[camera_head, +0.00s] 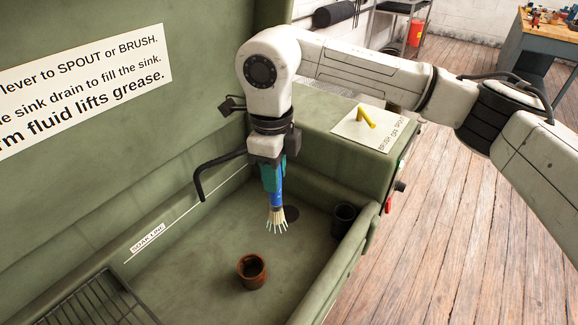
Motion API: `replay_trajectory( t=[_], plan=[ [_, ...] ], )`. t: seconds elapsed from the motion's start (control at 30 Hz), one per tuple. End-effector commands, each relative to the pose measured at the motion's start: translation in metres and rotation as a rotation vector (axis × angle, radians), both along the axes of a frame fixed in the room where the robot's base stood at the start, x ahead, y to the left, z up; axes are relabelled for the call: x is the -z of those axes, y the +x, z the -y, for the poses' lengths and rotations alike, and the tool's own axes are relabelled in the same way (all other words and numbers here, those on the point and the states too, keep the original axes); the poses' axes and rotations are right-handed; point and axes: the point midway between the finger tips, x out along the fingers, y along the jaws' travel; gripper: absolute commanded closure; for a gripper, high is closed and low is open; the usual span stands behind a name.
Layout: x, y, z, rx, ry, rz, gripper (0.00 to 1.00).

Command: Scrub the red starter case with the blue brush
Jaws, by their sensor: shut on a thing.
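My gripper (271,176) points down over the green sink (200,265) and is shut on the blue brush (276,199). The brush hangs upright with its pale, splayed bristles (277,219) at the bottom. The red starter case (252,272), a rusty red open cylinder, stands on the sink floor. It is below and a little left of the bristles in the picture. The bristles look apart from the case.
A black spout (218,166) reaches in at the back left. A wire rack (95,303) lies at lower left. A yellow lever (366,117) sits on the right ledge.

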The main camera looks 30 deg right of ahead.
Motion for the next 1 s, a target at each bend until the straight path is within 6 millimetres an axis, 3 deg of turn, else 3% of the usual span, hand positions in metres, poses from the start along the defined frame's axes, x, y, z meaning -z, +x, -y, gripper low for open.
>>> replay_trajectory(
  t=[0.5,0.83,1.0],
  plan=[
    [0.000,0.007,-0.050,-0.001,0.001,0.001,1.00],
    [0.000,0.007,-0.052,0.000,0.001,0.001,1.00],
    [0.012,0.007,-0.051,0.000,0.000,0.000,1.00]
  ],
)
